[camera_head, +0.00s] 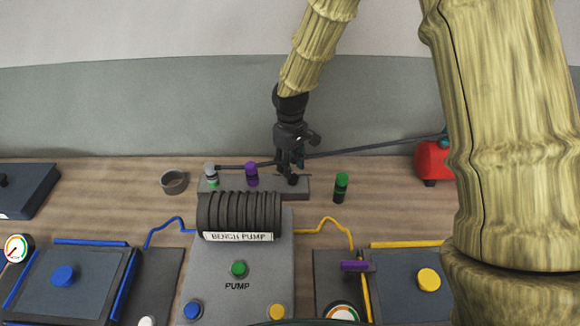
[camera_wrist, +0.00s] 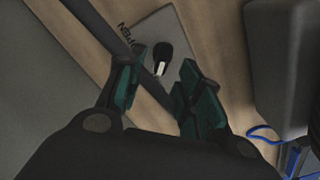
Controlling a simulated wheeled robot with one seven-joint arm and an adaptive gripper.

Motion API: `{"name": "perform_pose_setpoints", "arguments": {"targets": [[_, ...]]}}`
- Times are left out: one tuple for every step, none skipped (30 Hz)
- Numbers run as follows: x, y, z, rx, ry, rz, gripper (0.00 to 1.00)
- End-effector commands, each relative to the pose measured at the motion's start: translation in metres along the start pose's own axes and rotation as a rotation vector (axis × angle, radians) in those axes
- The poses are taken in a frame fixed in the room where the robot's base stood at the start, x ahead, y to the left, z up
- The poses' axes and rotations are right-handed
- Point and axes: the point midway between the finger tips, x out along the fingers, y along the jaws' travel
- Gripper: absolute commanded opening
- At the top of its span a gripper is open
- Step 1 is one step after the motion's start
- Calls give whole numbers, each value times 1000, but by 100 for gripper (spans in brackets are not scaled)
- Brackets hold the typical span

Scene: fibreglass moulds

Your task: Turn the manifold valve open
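The grey manifold block (camera_head: 222,187) lies along the back of the bench, behind the pump. A black valve knob (camera_wrist: 163,55) with a white pointer line stands on it, beside lettering that reads OPEN in part. The knob also shows low under my gripper in the head view (camera_head: 292,180). My gripper (camera_wrist: 163,88) is open, with teal pads on its two fingers. In the wrist view the knob appears in the gap just beyond the fingertips, and I see no contact. In the head view my gripper (camera_head: 291,163) points down over the block's right end.
A dark hose (camera_head: 365,147) runs behind my gripper to a red tank (camera_head: 433,160). A grey-green fitting (camera_head: 210,172) and a purple one (camera_head: 251,172) stand left; a green one (camera_head: 341,187) stands right. The ribbed bench pump (camera_head: 240,212) is in front. A cup (camera_head: 174,182) sits left.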

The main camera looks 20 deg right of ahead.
Motion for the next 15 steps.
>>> {"name": "perform_pose_setpoints", "arguments": {"targets": [[4, 0, 0, 0, -1, 0, 36], [7, 0, 0, -1, -2, 0, 36], [11, -1, 0, -1, -2, -1, 36], [13, 0, -1, -1, -1, 0, 36], [15, 0, -1, -1, 0, 0, 36], [18, 0, -1, -1, 0, 0, 36], [19, 0, -1, -1, 0, 0, 36], [21, 0, -1, 0, 0, 0, 36], [23, 0, -1, 0, 0, 0, 36], [23, 0, -1, 0, 0, 0, 36], [24, 0, -1, 0, 0, 0, 36], [25, 0, -1, 0, 0, 0, 36], [25, 0, -1, 0, 0, 0, 36], [25, 0, -1, 0, 0, 0, 36], [25, 0, -1, 0, 0, 0, 36]]}}
